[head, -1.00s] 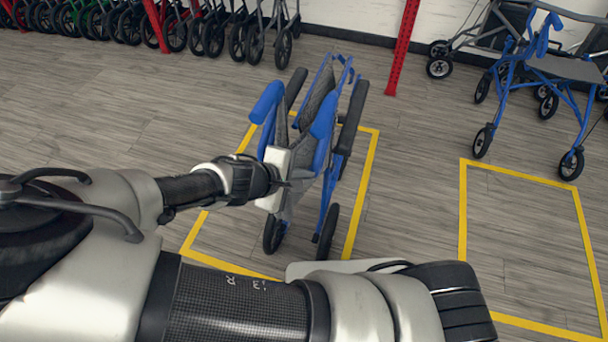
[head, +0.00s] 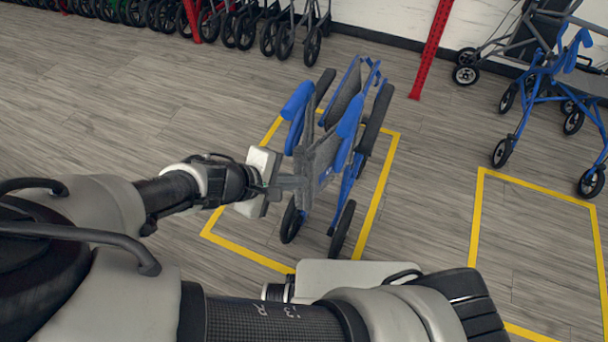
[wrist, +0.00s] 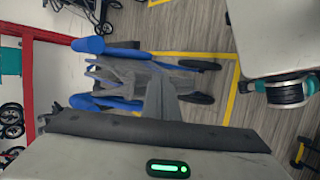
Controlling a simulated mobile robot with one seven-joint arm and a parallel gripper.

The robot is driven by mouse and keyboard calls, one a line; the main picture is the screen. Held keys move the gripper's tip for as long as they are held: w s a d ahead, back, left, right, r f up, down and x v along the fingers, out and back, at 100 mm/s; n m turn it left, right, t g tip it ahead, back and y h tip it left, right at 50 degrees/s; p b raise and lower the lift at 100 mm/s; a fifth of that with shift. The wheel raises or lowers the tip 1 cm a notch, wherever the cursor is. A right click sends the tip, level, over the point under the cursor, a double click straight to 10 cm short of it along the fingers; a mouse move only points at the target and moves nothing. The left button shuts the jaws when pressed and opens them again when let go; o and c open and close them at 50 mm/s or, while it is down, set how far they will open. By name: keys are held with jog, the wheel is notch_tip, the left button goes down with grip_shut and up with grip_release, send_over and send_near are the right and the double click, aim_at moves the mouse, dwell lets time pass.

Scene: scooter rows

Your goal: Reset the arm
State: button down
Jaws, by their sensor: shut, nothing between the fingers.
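My gripper (head: 290,184) is shut and empty. Its white body and grey fingers are just left of a folded blue walker (head: 348,128), with the fingertips overlapping its grey fabric in the head view. I cannot tell whether they touch it. The walker stands upright on its wheels inside a yellow taped box (head: 378,195). In the wrist view, my shut grey fingers (wrist: 160,98) point toward the walker, whose blue parts (wrist: 105,102) show beyond them. My arm is stretched forward from the left in the head view.
A second yellow box (head: 477,215) on the right has bare floor inside. A blue rollator (head: 545,95) stands behind it. A red post (head: 431,50) stands at the back, and several black-wheeled walkers (head: 285,40) line the back left. Floor at left is clear.

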jog(key=shift+s+a, duration=0.1)
jog(key=shift+a, duration=0.05)
dwell(0.4)
jog(key=s+d+r+m+y+p, duration=0.2)
jog(key=d+r, duration=0.4)
jog(key=r, duration=0.6)
jog(key=s+d+r+m+y+p, duration=0.2)
jog(key=d+r+m+p, duration=0.3)
jog(key=r, duration=0.8)
jog(key=s+d+r+m+y+p, duration=0.2)
jog(key=s+d+r+m+p, duration=0.2)
jog(key=d+r, duration=0.3)
notch_tip(320, 180, up, 6)
jog(key=shift+d+f+m+g+y, duration=0.2)
jog(key=shift+d+m+g+y, duration=0.15)
jog(key=shift+m, duration=0.35)
